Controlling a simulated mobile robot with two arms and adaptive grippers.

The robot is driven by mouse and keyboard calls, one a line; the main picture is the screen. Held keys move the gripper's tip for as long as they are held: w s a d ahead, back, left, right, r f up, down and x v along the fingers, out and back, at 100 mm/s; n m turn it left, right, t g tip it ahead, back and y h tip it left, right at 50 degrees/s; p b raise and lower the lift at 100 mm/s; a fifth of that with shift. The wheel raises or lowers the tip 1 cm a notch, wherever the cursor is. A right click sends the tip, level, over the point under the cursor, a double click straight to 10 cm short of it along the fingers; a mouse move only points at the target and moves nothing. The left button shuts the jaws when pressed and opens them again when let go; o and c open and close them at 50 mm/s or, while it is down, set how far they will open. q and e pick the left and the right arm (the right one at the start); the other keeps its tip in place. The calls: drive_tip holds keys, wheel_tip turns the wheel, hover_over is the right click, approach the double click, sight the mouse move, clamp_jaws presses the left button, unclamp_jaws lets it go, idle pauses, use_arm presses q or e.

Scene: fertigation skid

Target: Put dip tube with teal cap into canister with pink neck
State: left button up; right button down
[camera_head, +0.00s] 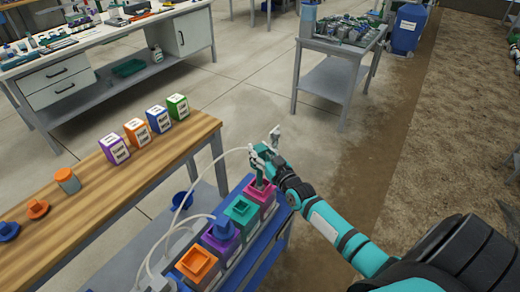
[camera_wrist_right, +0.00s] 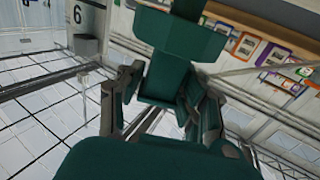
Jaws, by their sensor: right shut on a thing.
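My right gripper (camera_head: 261,160) is shut on the dip tube with the teal cap, just above the canister with the pink neck (camera_head: 264,190). The teal cap (camera_head: 259,178) shows below the fingers, over the pink neck; I cannot tell how deep the tube sits. In the right wrist view the dark teal cap (camera_wrist_right: 180,40) is large between the fingers (camera_wrist_right: 165,105). A pale hose runs from the gripper area down to the left. My left gripper is out of view.
Beside it on the blue skid stand canisters with teal (camera_head: 241,209), purple (camera_head: 219,243) and orange (camera_head: 197,264) necks; a blue cap (camera_head: 223,226) sits on the purple one. A wooden bench (camera_head: 95,195) with several coloured boxes is left.

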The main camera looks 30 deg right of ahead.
sight(260, 173)
drive_tip(key=shift+f+b, duration=4.1)
drive_tip(key=shift+f, duration=1.2)
drive_tip(key=c, duration=0.8)
unclamp_jaws()
drive_tip(key=shift+s+f, duration=0.1)
drive_tip(key=shift+s, duration=0.15)
drive_tip(key=s, duration=1.1)
drive_tip(key=shift+s+a, duration=0.2)
drive_tip(key=shift+s, duration=0.05)
